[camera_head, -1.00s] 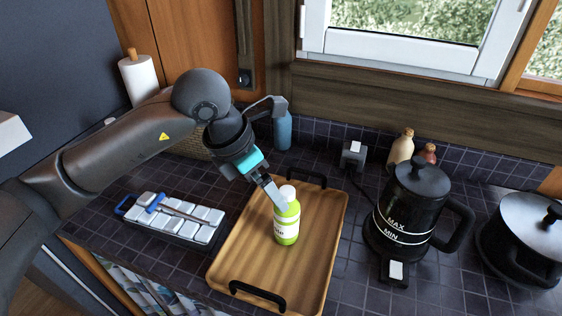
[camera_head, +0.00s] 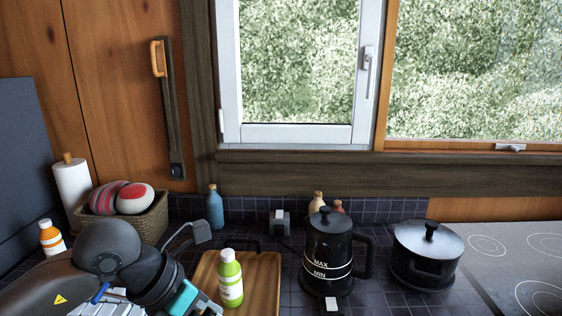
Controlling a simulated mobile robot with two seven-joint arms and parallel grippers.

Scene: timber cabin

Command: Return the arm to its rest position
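My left arm comes in at the lower left, with the gripper (camera_head: 207,306) low in the picture, just left of a green bottle. Its fingers are mostly cut off by the bottom edge, so I cannot tell whether they are open or shut. The green bottle (camera_head: 231,283) with a white cap stands upright on the wooden tray (camera_head: 264,283). A small gap seems to separate it from the gripper. My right gripper is not in view.
A black kettle (camera_head: 328,245) and a black pot (camera_head: 426,252) stand right of the tray, beside a cooktop (camera_head: 510,260). A white ice tray (camera_head: 110,303) is partly hidden by my arm.

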